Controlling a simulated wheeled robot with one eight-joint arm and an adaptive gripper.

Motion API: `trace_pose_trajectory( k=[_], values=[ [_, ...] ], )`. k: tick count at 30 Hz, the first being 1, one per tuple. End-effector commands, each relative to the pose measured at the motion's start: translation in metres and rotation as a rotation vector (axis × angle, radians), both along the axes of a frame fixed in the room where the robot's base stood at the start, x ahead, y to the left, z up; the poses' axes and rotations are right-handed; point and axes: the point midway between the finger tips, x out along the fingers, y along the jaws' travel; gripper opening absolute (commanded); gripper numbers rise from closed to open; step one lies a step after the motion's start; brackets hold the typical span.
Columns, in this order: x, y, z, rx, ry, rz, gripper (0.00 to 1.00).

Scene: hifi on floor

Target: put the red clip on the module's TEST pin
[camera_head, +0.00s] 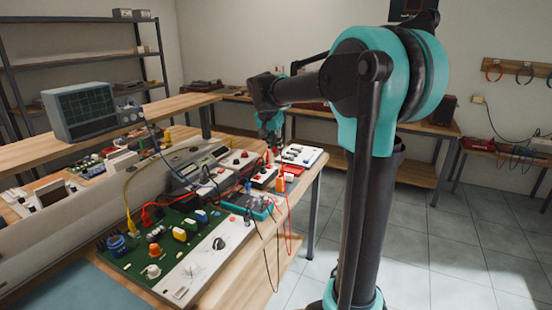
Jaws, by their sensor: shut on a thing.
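My gripper (273,146) points down over the far right part of the bench, near its right edge. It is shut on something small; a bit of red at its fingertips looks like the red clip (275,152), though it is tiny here. Below and around it stand small white and red units, among them a white-topped one (301,155) to the right and a red-sided one (263,176) in front. I cannot tell which is the module, and no TEST pin can be made out. Whether the clip touches anything is too small to tell.
A green board (135,262) with knobs and a white panel (205,262) fill the near bench. A teal meter (246,205) has black and red leads (288,235) hanging over the edge. An oscilloscope (88,110) stands on a raised shelf. Tiled floor on the right is clear.

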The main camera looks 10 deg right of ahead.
Motion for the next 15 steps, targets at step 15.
trace_pose_trajectory(
  k=[15],
  values=[
    [0.0,0.0,0.023,0.0,0.0,0.0,0.0]
  ],
)
